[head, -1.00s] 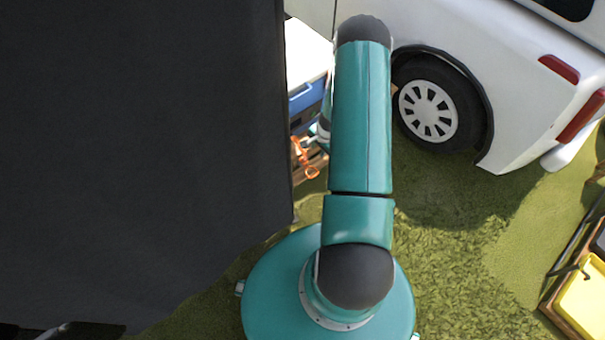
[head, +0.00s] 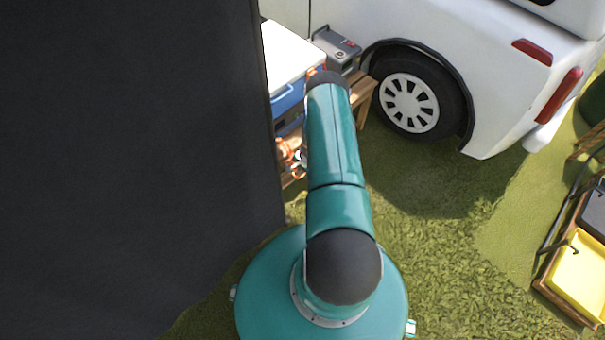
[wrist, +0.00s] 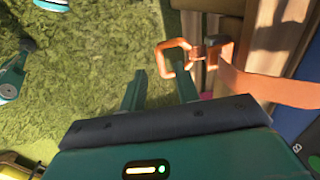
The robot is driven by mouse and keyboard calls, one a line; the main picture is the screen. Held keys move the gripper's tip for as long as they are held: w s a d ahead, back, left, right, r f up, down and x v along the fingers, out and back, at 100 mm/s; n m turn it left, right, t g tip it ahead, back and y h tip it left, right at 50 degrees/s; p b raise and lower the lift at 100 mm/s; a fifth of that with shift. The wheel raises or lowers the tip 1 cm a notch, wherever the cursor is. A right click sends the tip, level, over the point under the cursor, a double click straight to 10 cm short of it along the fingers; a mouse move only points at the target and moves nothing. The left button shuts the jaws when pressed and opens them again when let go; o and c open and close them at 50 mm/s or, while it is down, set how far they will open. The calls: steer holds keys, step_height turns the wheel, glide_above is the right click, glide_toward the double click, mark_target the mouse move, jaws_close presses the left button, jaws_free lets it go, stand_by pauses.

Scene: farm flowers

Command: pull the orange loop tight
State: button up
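The orange loop (wrist: 174,57) is a squarish ring on the end of a flat orange strap (wrist: 268,86), which runs right in the wrist view along wooden slats. In the head view the orange loop and strap (head: 286,152) show only partly, left of my arm. My gripper (wrist: 160,66) is open, its two dark green fingers well apart. The left finger is left of the loop, over grass. Nothing is gripped.
A white van (head: 470,50) is behind. A dark panel (head: 130,140) blocks the left. A yellow tray (head: 582,275) is at right. Grass between is clear.

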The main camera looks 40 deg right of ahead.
mark_target(302, 176)
steer(key=shift+w+f, duration=0.15)
steer(key=shift+f, duration=0.6)
steer(key=shift+w+f, duration=0.15)
steer(key=shift+f, duration=0.6)
steer(key=shift+c, duration=0.4)
jaws_close()
